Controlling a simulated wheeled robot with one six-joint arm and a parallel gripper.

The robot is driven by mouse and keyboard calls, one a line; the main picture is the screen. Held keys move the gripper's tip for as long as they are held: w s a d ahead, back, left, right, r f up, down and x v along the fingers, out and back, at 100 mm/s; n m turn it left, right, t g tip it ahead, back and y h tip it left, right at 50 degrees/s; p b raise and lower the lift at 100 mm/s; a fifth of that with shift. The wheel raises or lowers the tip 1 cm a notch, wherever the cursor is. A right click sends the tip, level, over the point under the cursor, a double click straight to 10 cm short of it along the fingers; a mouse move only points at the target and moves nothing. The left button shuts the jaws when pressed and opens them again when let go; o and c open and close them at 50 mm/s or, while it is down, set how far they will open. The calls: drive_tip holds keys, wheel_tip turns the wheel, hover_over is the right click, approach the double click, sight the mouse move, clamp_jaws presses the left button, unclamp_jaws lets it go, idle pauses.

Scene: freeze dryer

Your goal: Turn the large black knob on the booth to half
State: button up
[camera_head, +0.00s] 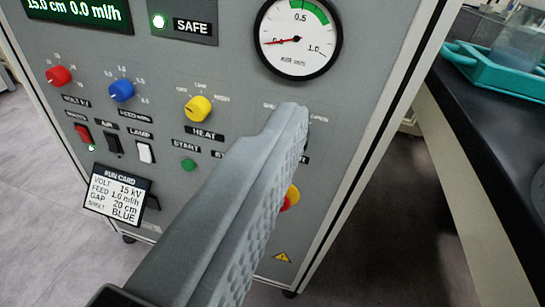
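My gripper (290,118) reaches from the bottom of the view up to the right side of the grey booth panel (235,75). Its tip is just below the round gauge, over a dial whose scale marks show at both sides of the tip. The large black knob is almost wholly hidden behind the fingers; only a dark sliver (307,143) at the tip's right edge may be part of it. The knob's angle cannot be seen. The fingers overlap in this view, so their gap and any contact with the knob are hidden.
Red (59,76), blue (121,90) and yellow (198,108) knobs sit left of the gripper. A red and yellow button (291,198) is partly hidden behind it. The gauge (298,38) is close above. A black bench (480,125) with a teal tray (490,70) stands right.

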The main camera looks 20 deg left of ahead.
drive_tip(key=w+a+f+n+y, duration=0.1)
drive_tip(key=a+f, duration=0.2)
drive_tip(key=f, duration=0.5)
drive_tip(key=w+a+f+n+y, duration=0.1)
drive_tip(key=a+f, duration=0.3)
drive_tip(key=f, duration=0.5)
drive_tip(key=x, duration=1.7)
drive_tip(key=shift+w+d, duration=0.25)
drive_tip(key=shift+w, duration=0.2)
drive_tip(key=shift+f, duration=0.1)
drive_tip(key=c, duration=1)
